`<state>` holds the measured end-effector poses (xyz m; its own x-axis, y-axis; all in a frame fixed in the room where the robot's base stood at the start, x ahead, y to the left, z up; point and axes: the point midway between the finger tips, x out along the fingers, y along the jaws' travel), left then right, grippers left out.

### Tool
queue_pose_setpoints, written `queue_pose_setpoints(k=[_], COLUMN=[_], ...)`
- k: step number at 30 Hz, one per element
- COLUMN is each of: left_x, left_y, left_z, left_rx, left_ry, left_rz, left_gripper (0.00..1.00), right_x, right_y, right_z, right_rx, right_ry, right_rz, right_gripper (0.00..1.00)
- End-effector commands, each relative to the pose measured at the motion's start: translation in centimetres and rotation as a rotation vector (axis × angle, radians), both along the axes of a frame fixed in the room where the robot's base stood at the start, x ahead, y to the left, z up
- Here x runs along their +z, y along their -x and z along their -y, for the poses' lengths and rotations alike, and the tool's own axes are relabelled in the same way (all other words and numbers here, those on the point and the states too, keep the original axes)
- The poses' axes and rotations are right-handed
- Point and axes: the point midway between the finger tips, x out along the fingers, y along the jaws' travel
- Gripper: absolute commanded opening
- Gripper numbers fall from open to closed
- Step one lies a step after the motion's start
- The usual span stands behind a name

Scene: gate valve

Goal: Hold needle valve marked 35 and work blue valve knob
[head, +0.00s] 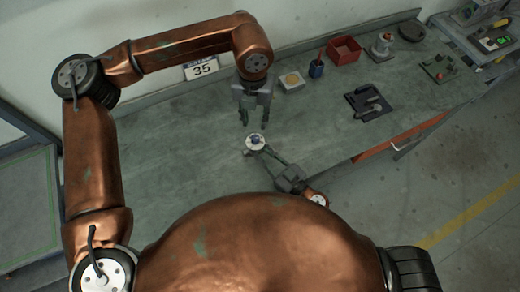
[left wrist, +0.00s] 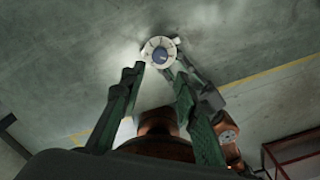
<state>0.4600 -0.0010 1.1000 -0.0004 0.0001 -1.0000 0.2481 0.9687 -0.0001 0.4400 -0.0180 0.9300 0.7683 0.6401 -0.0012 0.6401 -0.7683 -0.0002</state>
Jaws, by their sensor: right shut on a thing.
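The needle valve (head: 255,142) shows as a small round white-rimmed body with a blue knob (head: 256,140) at its middle. It also shows in the left wrist view (left wrist: 148,47), with the blue knob (left wrist: 160,54) facing that camera. My right gripper (head: 265,152) is shut on the valve from the lower right; its fingers partly hide the valve's side. My left gripper (head: 243,120) points down just above and left of the valve in the head view. In the left wrist view its fingers (left wrist: 158,80) are spread and empty, with the knob beyond their tips.
A plate marked 35 (head: 201,68) stands at the back of the grey bench (head: 160,140). The bench's left part is clear.

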Motion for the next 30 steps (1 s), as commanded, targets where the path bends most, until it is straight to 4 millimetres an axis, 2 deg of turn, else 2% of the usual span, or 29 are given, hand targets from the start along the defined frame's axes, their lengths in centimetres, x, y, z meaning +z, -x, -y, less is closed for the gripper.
queue_pose_setpoints(k=[3, 6, 11, 15, 21, 26, 30], left_x=[0.0, -0.2, -1.8, -3.6, -4.9, -5.1, -5.1], left_y=[0.0, 0.2, 1.6, 3.8, 6.5, 7.4, 7.2], left_z=[0.0, 0.0, 0.3, 0.7, 1.3, 1.1, 0.4], left_rx=[0.0, 0.004, 0.038, 0.111, 0.265, 0.418, 0.573], left_ry=[0.0, 0.008, 0.084, 0.216, 0.431, 0.593, 0.725], left_rz=[0.0, -0.011, -0.112, -0.279, -0.534, -0.721, -0.868], left_gripper=[0.3, 0.37, 0.38, 0.38, 0.38, 0.38, 0.38], right_x=[0.0, 0.0, 0.0, 0.0, 0.0, 0.0, 0.0], right_y=[0.0, 0.0, 0.0, 0.0, 0.0, 0.0, 0.0], right_z=[0.0, 0.0, 0.0, 0.0, 0.0, 0.0, 0.0], right_rx=[0.0, 0.0, 0.0, -0.001, 0.0, 0.0, 0.0], right_ry=[0.0, 0.0, 0.0, 0.0, 0.0, 0.0, 0.0], right_rz=[0.0, 0.0, 0.0, 0.0, 0.0, 0.0, 0.0], right_gripper=[0.0, 0.0, 0.0, 0.0, 0.0, 0.0, 0.0])
